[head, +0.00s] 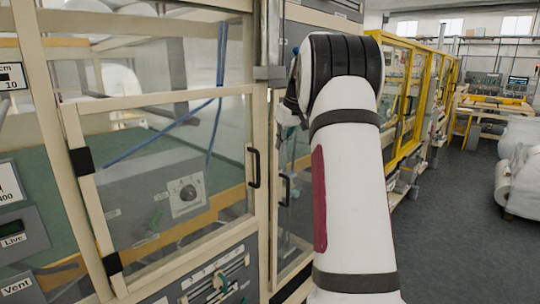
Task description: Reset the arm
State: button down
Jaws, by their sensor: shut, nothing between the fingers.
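My arm (347,190) rises from the bottom of the head view, white with black bands and a dark red strip. It bends at a black-ringed joint near the top centre. Past that joint the arm is mostly hidden behind itself; only a small dark and white part shows at its left edge. My gripper does not show, so I cannot see its fingers. No object shows in the arm's hold.
A cream-framed glazed machine cabinet (160,97) with a black door handle (253,168) stands close on the left. Yellow-framed machinery (403,100) runs back behind my arm. White wadding rolls (520,180) lie at the far right. The grey floor (455,230) between is clear.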

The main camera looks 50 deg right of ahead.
jog(key=shift+s+r, duration=0.1)
jog(key=shift+r, duration=0.05)
jog(key=s+a+r, duration=0.2)
jog(key=a, duration=0.7)
jog(key=s+a+r+n, duration=0.1)
jog(key=s+a+r, duration=0.1)
jog(key=a, duration=0.7)
jog(key=s+a+r, duration=0.2)
jog(key=a+r, duration=0.1)
jog(key=a, duration=0.6)
jog(key=s+a+f+n, duration=0.1)
jog(key=s+a+f, duration=0.3)
jog(key=s+a, duration=0.4)
jog(key=s+a+f+t+y, duration=0.1)
jog(key=s+a+f, duration=0.4)
jog(key=s+a, duration=0.4)
jog(key=s, duration=0.3)
jog(key=shift+f+n, duration=0.2)
jog(key=shift+n, duration=0.2)
jog(key=shift+w+a, duration=0.1)
